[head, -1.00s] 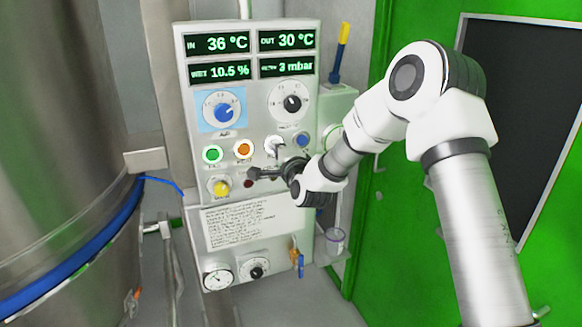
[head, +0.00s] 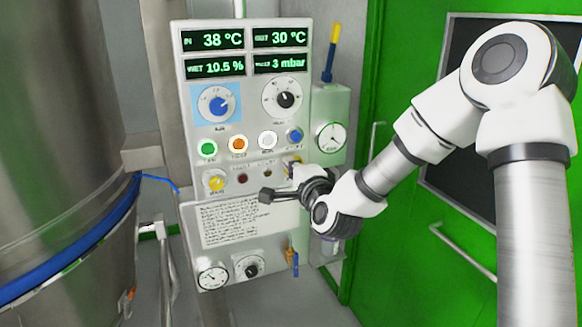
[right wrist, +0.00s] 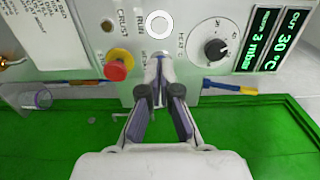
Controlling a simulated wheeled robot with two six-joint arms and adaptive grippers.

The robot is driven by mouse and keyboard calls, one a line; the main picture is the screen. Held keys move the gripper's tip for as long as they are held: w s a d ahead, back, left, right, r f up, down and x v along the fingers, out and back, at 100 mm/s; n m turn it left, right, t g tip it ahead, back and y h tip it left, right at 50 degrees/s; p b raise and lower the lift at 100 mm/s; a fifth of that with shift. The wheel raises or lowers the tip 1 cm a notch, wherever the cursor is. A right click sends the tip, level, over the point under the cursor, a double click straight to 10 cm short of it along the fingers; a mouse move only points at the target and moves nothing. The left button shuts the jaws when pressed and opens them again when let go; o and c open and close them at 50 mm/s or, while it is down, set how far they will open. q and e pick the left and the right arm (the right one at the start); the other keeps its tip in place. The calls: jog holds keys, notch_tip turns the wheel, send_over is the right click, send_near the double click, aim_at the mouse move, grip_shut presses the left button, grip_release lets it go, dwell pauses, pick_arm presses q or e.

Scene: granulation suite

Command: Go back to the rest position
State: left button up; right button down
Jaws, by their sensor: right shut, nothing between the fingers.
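My right gripper (head: 266,196) is shut and empty. In the head view it hangs in front of the lower part of the control panel (head: 180,100), above the printed sheet, with its arm coming in from the right. In the right wrist view its closed fingers (right wrist: 158,70) point at the panel, below a white lit button (right wrist: 158,24) and beside a red mushroom button with a yellow collar (right wrist: 116,67). I cannot tell from these views whether the fingertips touch the panel. My left gripper is not in view.
A large steel vessel (head: 60,130) with a blue band fills the left. A green door (head: 400,80) with a handle (head: 462,252) stands at the right. A round gauge (head: 330,137) and a yellow-and-blue tool (head: 331,52) are beside the panel. Displays read IN 38 °C, OUT 30 °C.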

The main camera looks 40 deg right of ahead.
jog(key=s+a+f+n+g+y, duration=0.1)
jog(key=s+a+f+n+g, duration=0.2)
jog(key=f, duration=0.9)
jog(key=s+a+f+n+g+y, duration=0.1)
jog(key=s+a+f+g, duration=0.25)
jog(key=f, duration=0.85)
jog(key=s+a+f+n+g+y, duration=0.15)
jog(key=s+f, duration=0.25)
jog(key=f, duration=0.7)
jog(key=s+a+f+n+g, duration=0.2)
jog(key=s+f+n+g, duration=0.1)
jog(key=s, duration=0.5)
jog(key=s+a+f+n+g, duration=0.2)
jog(key=s+f+n, duration=0.3)
jog(key=s, duration=0.3)
jog(key=s+a+f+n+g, duration=0.2)
jog(key=s+f+n+g, duration=0.2)
jog(key=s+n, duration=0.2)
jog(key=shift+s+n+g+y, duration=0.3)
jog(key=shift+s+n+y, duration=0.05)
jog(key=shift+s, duration=0.6)
